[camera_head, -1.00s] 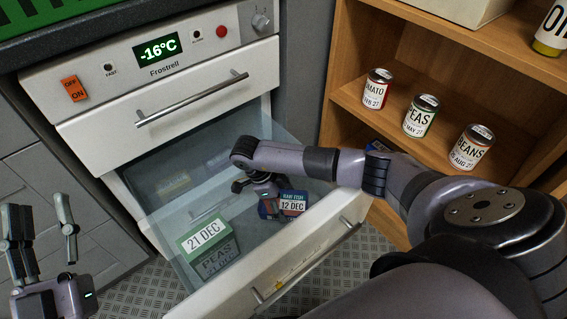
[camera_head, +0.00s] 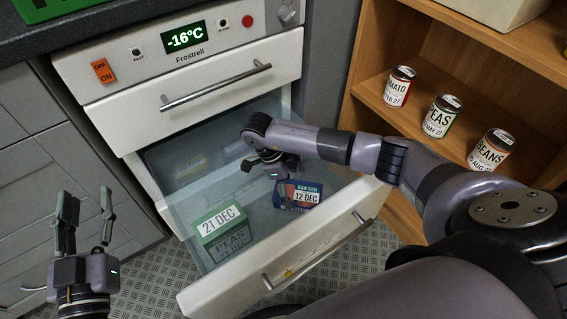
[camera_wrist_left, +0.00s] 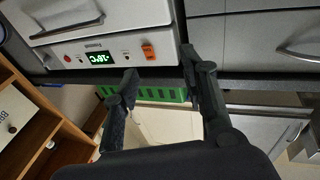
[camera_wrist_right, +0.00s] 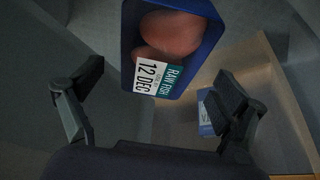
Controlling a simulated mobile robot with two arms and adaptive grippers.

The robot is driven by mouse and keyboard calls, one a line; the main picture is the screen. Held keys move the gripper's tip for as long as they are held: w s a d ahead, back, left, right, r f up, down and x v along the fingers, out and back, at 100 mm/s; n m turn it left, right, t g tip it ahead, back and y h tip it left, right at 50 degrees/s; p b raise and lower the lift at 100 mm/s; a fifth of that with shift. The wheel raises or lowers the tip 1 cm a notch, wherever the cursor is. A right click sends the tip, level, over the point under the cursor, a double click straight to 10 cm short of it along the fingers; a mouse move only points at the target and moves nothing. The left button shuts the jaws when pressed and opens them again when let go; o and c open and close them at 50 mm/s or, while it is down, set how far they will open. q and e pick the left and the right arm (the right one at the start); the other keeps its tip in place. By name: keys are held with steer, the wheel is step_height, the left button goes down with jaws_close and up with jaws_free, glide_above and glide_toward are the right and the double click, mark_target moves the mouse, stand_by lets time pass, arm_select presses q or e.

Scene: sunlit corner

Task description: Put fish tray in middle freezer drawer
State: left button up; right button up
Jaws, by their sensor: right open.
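The fish tray (camera_head: 297,193), blue with a "RAW FISH 12 DEC" label, lies in the open drawer (camera_head: 285,262) under the shut top drawer of the freezer. It also shows in the right wrist view (camera_wrist_right: 172,42), with pinkish fish inside, beyond the fingertips. My right gripper (camera_head: 270,164) is over the drawer, just behind and left of the tray in the head view. In its wrist view its fingers (camera_wrist_right: 165,92) are spread with nothing between them, apart from the tray. My left gripper (camera_head: 88,212) is open and empty, left of the freezer.
A green peas box (camera_head: 217,222) labelled "21 DEC" lies in the same drawer, left of the tray. The shut top drawer (camera_head: 200,105) is close above. A wooden shelf (camera_head: 440,150) with several cans stands right. Patterned floor (camera_head: 150,275) is clear at lower left.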

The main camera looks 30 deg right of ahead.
arm_select(q)
step_height(320, 180, down, 10)
steer(key=s+a+g+y+p, duration=0.1)
steer(key=s+a+g+y, duration=0.1)
steer(key=g, duration=0.3)
steer(key=shift+r+g+p, duration=0.25)
steer(key=shift+g+p, duration=0.05)
steer(key=shift+p, duration=0.1)
arm_select(e)
steer(key=v, duration=0.8)
steer(key=shift+r, duration=0.1)
